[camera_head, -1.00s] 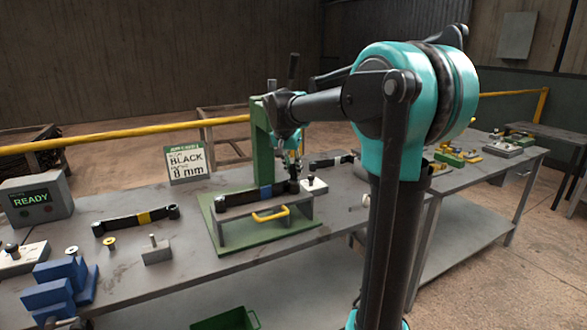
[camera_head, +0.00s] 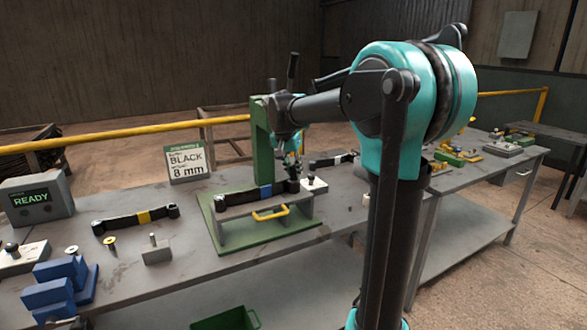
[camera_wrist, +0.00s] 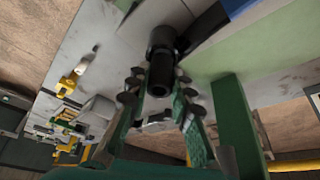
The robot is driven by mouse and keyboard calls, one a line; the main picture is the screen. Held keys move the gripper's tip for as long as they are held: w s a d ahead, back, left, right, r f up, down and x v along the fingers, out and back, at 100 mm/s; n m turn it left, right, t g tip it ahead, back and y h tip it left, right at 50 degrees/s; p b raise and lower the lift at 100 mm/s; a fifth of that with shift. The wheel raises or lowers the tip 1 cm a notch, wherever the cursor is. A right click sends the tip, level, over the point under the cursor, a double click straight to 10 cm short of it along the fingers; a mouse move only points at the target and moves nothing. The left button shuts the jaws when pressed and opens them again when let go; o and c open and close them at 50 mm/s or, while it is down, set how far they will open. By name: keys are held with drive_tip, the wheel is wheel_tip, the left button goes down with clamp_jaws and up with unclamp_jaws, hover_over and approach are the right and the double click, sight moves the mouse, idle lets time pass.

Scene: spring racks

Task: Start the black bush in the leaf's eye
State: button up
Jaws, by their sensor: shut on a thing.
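The leaf with a blue band (camera_head: 240,197) lies on the green press fixture (camera_head: 222,243), its eye (camera_head: 294,186) at the right end. In the wrist view the eye (camera_wrist: 161,38) shows as a dark ring. The black bush (camera_wrist: 160,76) is a short dark cylinder between the fingertips of my gripper (camera_wrist: 156,88). My gripper is shut on it. The bush lines up with the eye in this view; whether its tip is inside the eye cannot be told. In the head view my gripper (camera_head: 292,167) is small and dark, just above the eye.
A green press column (camera_head: 262,140) stands beside my gripper. A yellow handle (camera_head: 270,213) is at the fixture's front. A yellow-banded leaf (camera_head: 137,219), blue blocks (camera_head: 62,285) and a sign reading BLACK 8 mm (camera_head: 186,163) are at left. The READY box (camera_head: 35,201) is far left.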

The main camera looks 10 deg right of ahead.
drive_tip(key=shift+f, duration=0.6)
drive_tip(key=o, duration=0.9)
drive_tip(key=shift+o, duration=0.7)
drive_tip(key=o, duration=0.4)
drive_tip(key=shift+c, duration=0.2)
wheel_tip(320, 180, up, 7)
